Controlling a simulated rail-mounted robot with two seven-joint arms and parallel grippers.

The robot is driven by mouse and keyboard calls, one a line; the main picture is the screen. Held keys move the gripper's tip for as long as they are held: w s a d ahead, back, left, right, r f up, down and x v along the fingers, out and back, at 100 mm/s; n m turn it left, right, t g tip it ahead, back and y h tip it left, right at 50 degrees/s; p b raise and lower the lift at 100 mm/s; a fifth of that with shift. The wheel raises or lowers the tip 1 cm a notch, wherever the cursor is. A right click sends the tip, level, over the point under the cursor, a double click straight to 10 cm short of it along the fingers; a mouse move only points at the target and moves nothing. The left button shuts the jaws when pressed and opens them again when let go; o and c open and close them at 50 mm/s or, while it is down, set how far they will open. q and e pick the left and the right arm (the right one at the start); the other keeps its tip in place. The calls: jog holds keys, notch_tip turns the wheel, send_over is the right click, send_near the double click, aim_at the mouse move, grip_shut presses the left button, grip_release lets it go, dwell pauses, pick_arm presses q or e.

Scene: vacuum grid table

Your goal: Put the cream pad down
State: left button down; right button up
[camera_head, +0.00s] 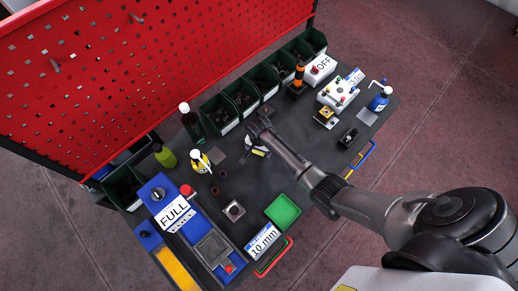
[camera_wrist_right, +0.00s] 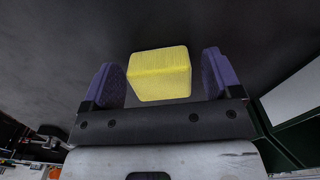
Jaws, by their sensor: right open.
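The cream pad (camera_wrist_right: 160,74) shows in the right wrist view as a pale yellow block with rounded edges. It sits between the two purple fingers of my right gripper (camera_wrist_right: 166,78), with a gap on each side. The fingers are open and do not touch it. Dark tabletop lies behind the pad; I cannot tell exactly how it rests. In the head view my right gripper (camera_head: 257,153) is low over the middle of the dark table (camera_head: 285,160), near the green bins, and the pad is mostly hidden there. My left gripper is not in view.
Green bins (camera_head: 240,105) line the back edge. A green tray (camera_head: 283,211) is at the front. A white box with buttons (camera_head: 338,94) stands right. Bare table surrounds the gripper's front.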

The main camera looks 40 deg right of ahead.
notch_tip(320, 180, up, 12)
jog(key=p, duration=0.1)
jog(key=s+a+f+n+t, duration=0.15)
jog(key=s+n, duration=0.25)
jog(key=s, duration=0.4)
jog(key=s+a+n, duration=0.3)
jog(key=s+n, duration=0.1)
jog(key=s, duration=0.3)
jog(key=s+a+r+n+t, duration=0.1)
jog(key=s+a+r+n, duration=0.1)
jog(key=s, duration=0.4)
jog(key=s+a+r+n+t, duration=0.1)
jog(key=s+a+r+n, duration=0.1)
jog(key=s+r+n, duration=0.2)
jog(key=shift+s+r+n, duration=0.2)
jog(key=shift+s+n, duration=0.2)
jog(key=shift+s, duration=0.75)
jog(key=shift+r, duration=0.1)
